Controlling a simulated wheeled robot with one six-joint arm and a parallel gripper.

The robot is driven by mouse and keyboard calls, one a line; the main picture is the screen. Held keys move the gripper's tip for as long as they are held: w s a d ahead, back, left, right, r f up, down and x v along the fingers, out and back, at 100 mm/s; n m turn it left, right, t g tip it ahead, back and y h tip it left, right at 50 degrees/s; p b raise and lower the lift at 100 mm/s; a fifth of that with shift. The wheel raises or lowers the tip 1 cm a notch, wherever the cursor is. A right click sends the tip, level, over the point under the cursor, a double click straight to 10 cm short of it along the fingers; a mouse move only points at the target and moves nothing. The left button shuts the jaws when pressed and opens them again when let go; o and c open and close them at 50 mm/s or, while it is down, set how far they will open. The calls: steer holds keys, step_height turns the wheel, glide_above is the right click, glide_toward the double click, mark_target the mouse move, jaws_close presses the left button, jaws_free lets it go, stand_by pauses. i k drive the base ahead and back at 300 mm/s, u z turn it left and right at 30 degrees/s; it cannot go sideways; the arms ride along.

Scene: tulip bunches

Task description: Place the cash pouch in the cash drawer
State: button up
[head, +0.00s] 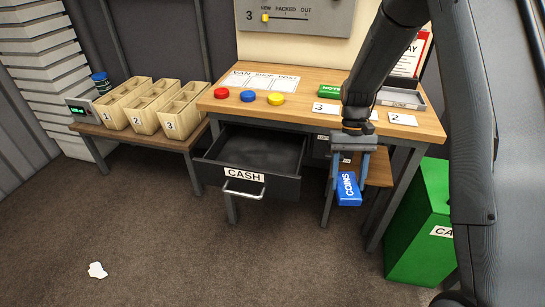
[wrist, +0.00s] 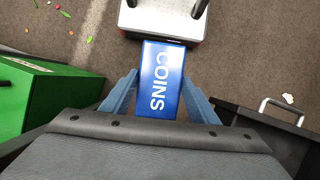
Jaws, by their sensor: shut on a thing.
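My gripper (head: 348,170) is shut on a blue pouch (head: 349,191) marked COINS and holds it in the air in front of the desk, right of the open drawer. In the wrist view the pouch (wrist: 161,80) sits between the blue fingers of my gripper (wrist: 158,95). The cash drawer (head: 245,174), dark and labelled CASH, is pulled out under the desk's left part; its visible inside looks empty. In the wrist view part of the drawer (wrist: 265,128) with its handle shows at right, apart from the pouch. A green box marked NOTES (head: 330,91) lies on the desk, partly behind my arm.
The wooden desk (head: 300,82) carries red, blue and yellow buttons and number cards. A green bin (head: 420,225) stands at right. A low bench (head: 125,137) with numbered crates is at left. The carpet (head: 180,240) in front is mostly clear, with a white scrap (head: 97,270).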

mark_target(265, 162)
steer(key=k, duration=0.85)
steer(key=z, duration=1.2)
steer(key=i, duration=1)
steer(key=u, duration=2.6)
steer(key=i, duration=0.5)
steer(key=z, duration=0.05)
